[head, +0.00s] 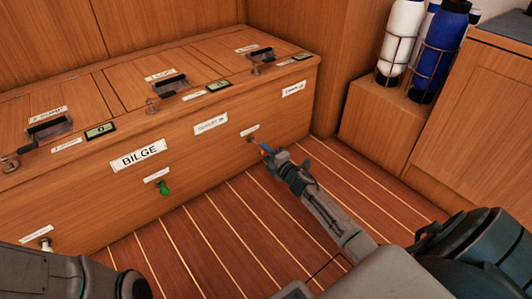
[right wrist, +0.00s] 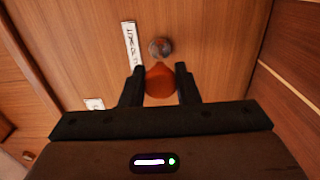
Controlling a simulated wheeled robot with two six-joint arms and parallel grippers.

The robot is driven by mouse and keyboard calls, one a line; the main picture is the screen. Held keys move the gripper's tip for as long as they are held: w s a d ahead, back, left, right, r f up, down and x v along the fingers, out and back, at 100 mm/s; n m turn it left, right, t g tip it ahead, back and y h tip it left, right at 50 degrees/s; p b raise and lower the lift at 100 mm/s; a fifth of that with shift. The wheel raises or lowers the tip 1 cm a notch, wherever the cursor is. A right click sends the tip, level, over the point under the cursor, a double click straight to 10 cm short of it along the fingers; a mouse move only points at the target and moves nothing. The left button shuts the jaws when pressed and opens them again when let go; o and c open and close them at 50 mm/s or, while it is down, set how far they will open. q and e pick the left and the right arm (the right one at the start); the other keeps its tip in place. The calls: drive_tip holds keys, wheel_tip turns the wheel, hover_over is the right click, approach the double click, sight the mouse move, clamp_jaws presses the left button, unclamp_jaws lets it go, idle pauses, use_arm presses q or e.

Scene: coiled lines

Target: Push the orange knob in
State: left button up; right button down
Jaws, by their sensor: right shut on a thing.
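The orange knob (right wrist: 160,80) sits on the front face of the wooden locker (head: 100,205), near its right end. In the right wrist view it is between the two dark fingers of my right gripper (right wrist: 160,88), which is shut on it. A round metal collar (right wrist: 159,47) shows on the panel just beyond the knob. In the head view the right gripper (head: 267,152) reaches the locker front, and only a little of the knob shows. My left gripper is not in view; only dark parts of my body show at the bottom left.
A green knob (head: 164,188) and a white knob (head: 45,243) are on the same face. A BILGE label (head: 139,155) is above the green one. Latches and small displays line the locker top. Bottles in racks (head: 440,45) stand at the right. The striped floor (head: 210,235) is clear.

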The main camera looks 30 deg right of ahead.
drive_tip(key=shift+w+a, duration=0.1)
drive_tip(key=shift+w, duration=1.3)
drive_tip(key=c, duration=1.1)
unclamp_jaws()
drive_tip(key=s+p, duration=0.1)
drive_tip(key=s, duration=1)
drive_tip(key=shift+d+p, duration=0.3)
drive_tip(key=shift+d, duration=0.1)
drive_tip(key=shift+w, duration=0.1)
